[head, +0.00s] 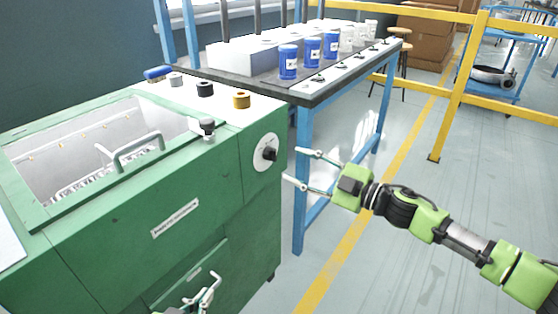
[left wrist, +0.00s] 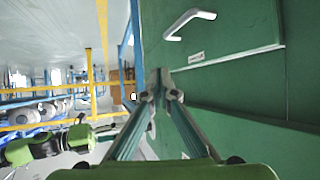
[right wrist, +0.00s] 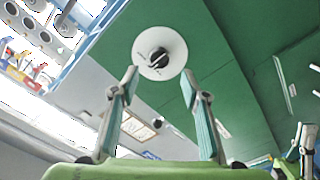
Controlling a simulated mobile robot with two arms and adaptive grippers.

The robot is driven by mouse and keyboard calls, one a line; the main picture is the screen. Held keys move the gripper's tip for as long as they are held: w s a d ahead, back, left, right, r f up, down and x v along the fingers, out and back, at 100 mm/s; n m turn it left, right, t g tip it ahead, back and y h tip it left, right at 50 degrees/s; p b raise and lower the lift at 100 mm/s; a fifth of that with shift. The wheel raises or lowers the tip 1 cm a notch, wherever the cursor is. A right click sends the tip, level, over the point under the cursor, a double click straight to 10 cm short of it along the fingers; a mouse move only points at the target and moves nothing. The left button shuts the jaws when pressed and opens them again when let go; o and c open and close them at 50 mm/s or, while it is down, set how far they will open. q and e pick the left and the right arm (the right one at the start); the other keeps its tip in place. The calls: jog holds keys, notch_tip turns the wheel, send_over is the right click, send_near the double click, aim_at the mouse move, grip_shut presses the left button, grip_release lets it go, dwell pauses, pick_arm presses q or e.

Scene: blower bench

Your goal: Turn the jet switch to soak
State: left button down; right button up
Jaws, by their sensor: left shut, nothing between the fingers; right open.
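The jet switch is a black knob (head: 268,154) on a white round dial (head: 261,145), on the side of the green machine (head: 120,260). The knob also shows in the right wrist view (right wrist: 158,59), face on, beyond my fingertips; the dial's markings are too small to read. My right gripper (head: 294,166) is open and empty, its fingers pointing at the dial from the right, apart from it. In the right wrist view its fingertips (right wrist: 159,84) stand on both sides below the knob. My left gripper (head: 211,284) is shut and empty, low in front of the machine.
The machine's top holds an open basin with a handle (head: 137,151), a small black-topped knob (head: 207,126) and several coloured caps. Behind stands a blue-legged bench (head: 312,97) with blue and white jars. Yellow rails (head: 480,60) run at the right; the floor before them is clear.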

aim_at(276, 156)
pick_arm(q)
jog(key=w+d+r+t+h+b, duration=0.1)
jog(key=w+d+r+t, duration=0.1)
jog(key=r, duration=0.5)
jog(key=shift+w+r+t, duration=0.3)
jog(key=shift+w+t, duration=0.6)
jog(key=shift+t, duration=0.2)
pick_arm(e)
jog(key=shift+x, duration=3.55)
jog(key=c, duration=1.1)
